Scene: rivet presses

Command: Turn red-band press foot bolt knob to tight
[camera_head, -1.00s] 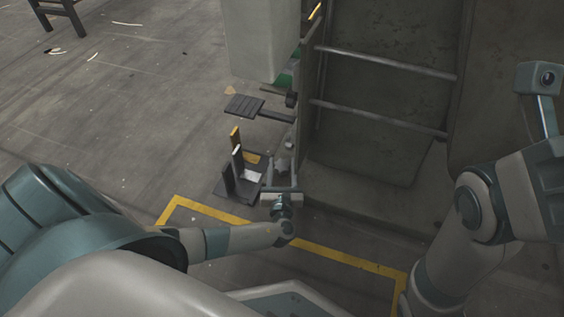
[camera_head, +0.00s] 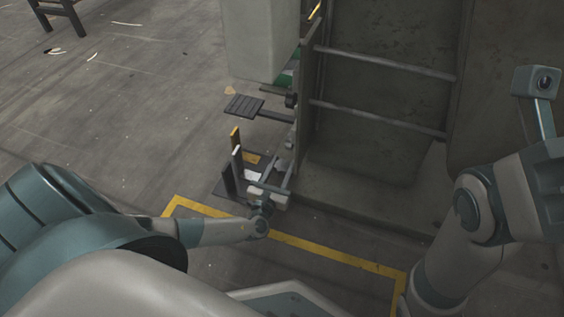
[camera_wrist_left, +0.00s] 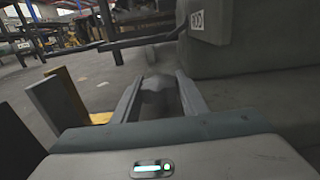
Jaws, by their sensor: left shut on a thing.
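My left gripper (camera_head: 279,181) is low beside the foot of the grey press (camera_head: 345,190), its two fingers pointing away from me. In the left wrist view the fingers (camera_wrist_left: 160,103) stand a little apart, with a blurred grey knob (camera_wrist_left: 157,92) between them; they are shut on it. In the head view the knob is hidden by the gripper, and no tight mark shows. No red band shows on the press. Of my right arm only links show, at the right edge; its gripper is out of view.
A dark pedal plate (camera_head: 244,106) sticks out left of the press. A dark upright bracket with a yellow-edged plate (camera_head: 235,135) stands close left of my left gripper. Yellow floor tape (camera_head: 335,256) runs in front.

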